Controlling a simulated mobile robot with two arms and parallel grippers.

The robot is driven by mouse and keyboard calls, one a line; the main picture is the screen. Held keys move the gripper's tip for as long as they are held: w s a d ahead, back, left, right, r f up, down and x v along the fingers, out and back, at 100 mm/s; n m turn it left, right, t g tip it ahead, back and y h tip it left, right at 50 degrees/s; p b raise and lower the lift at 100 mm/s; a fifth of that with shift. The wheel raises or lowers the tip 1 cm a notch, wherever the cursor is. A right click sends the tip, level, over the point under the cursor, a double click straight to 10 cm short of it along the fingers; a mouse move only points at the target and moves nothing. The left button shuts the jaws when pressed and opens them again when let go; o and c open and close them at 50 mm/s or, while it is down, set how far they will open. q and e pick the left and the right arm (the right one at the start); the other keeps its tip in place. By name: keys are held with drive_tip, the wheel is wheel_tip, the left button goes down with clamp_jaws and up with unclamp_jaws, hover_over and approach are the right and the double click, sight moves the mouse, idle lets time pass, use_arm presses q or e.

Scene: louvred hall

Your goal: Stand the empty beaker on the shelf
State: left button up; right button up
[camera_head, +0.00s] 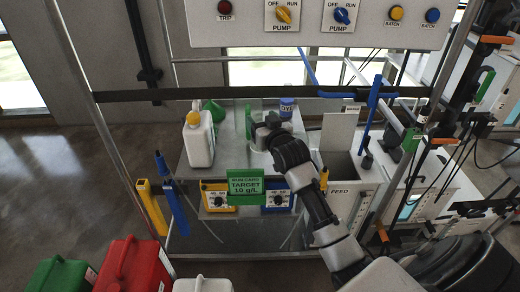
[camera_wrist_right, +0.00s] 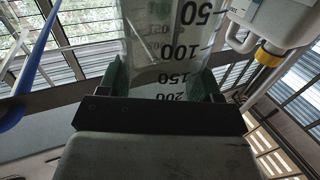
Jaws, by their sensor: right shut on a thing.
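The beaker (camera_wrist_right: 165,45) is clear, with dark printed marks from 50 to 200. In the right wrist view it is between the two dark green fingers of my right gripper (camera_wrist_right: 162,84), which is shut on it. No liquid shows in the part I see. In the head view my right gripper (camera_head: 266,130) is over the back middle of the grey shelf (camera_head: 196,172); the arm and gripper largely hide the beaker there. I cannot tell whether its base touches the shelf. My left gripper is not in view.
A white jug with a yellow cap (camera_head: 198,138) and a green funnel (camera_head: 215,110) stand left of the gripper. A blue-lidded jar (camera_head: 286,108) is close behind right. A green run card (camera_head: 245,186) hangs at the front. A control panel (camera_head: 320,22) is above.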

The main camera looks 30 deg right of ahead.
drive_tip(key=shift+f, duration=3.55)
drive_tip(key=o, duration=1.1)
drive_tip(key=shift+f, duration=0.1)
